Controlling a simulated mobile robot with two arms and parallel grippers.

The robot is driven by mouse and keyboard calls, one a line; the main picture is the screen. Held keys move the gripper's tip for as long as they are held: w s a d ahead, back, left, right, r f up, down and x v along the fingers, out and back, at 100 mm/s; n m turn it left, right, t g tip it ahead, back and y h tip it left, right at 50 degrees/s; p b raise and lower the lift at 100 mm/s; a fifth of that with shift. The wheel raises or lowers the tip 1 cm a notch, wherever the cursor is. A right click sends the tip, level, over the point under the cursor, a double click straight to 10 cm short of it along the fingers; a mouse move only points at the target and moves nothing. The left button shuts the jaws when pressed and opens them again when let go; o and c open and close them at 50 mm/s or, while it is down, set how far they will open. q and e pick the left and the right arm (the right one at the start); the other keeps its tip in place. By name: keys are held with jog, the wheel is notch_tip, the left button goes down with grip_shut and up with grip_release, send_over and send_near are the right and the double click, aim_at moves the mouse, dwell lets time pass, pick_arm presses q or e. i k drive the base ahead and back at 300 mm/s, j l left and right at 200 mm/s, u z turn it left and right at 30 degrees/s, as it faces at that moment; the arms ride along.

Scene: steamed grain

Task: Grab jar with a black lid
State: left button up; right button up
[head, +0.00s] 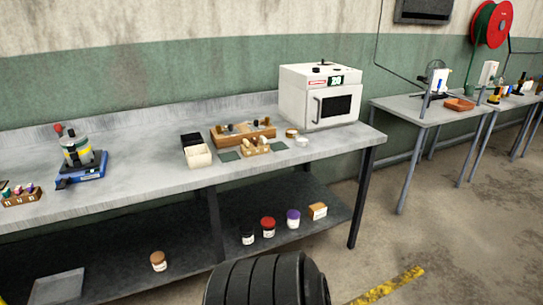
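The jar with a black lid (248,238) stands upright on the dark lower shelf under the workbench, right of the middle bench leg. Its body looks pale with a dark lid. Beside it to the right stand a jar with a red lid (268,228) and a jar with a purple lid (293,219). A jar with a brown lid (158,261) stands apart, further left on the same shelf. Neither of my grippers shows in the head view.
A large ribbed black shape fills the bottom middle, in front of the shelf. The workbench top (130,190) carries a white oven (320,95). Open floor lies to the right.

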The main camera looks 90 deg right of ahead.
aim_at(245, 240)
jog(key=l+z, duration=0.1)
jog(key=z, duration=2.45)
